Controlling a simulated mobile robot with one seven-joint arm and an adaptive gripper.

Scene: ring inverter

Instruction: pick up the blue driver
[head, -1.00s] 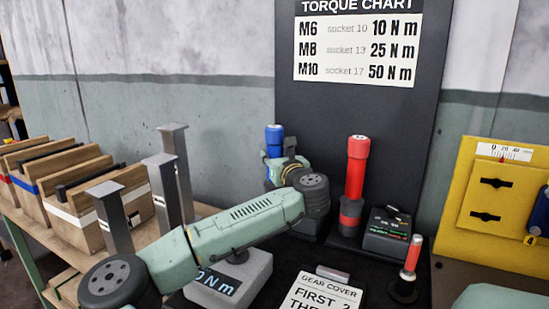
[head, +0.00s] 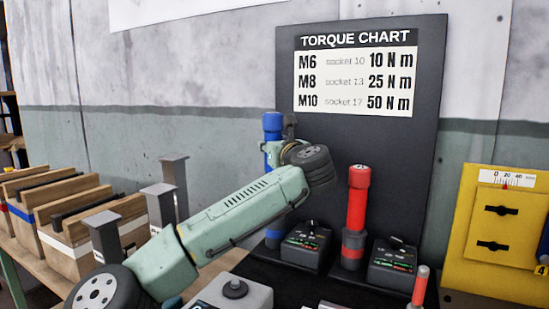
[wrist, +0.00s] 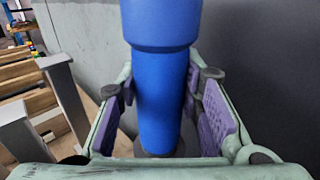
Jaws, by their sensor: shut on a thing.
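The blue driver (head: 272,126) stands upright at the back of the bench in the head view, beside the left dark dock (head: 305,246). Its middle is hidden behind my arm. In the wrist view the blue driver (wrist: 163,95) fills the middle, between the purple pads of my gripper (wrist: 165,110). My gripper is shut on its shaft, with a pad on each side. In the head view my gripper is mostly hidden behind my wrist. The driver sits higher than the red driver; whether its lower end is clear of the dock cannot be told.
The red driver (head: 357,212) stands close on the right, beside another dark dock (head: 393,264). The torque chart board (head: 430,150) rises just behind. Grey posts (head: 174,185) and wooden bins (head: 62,250) stand to the left. A yellow panel (head: 470,270) is at the right.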

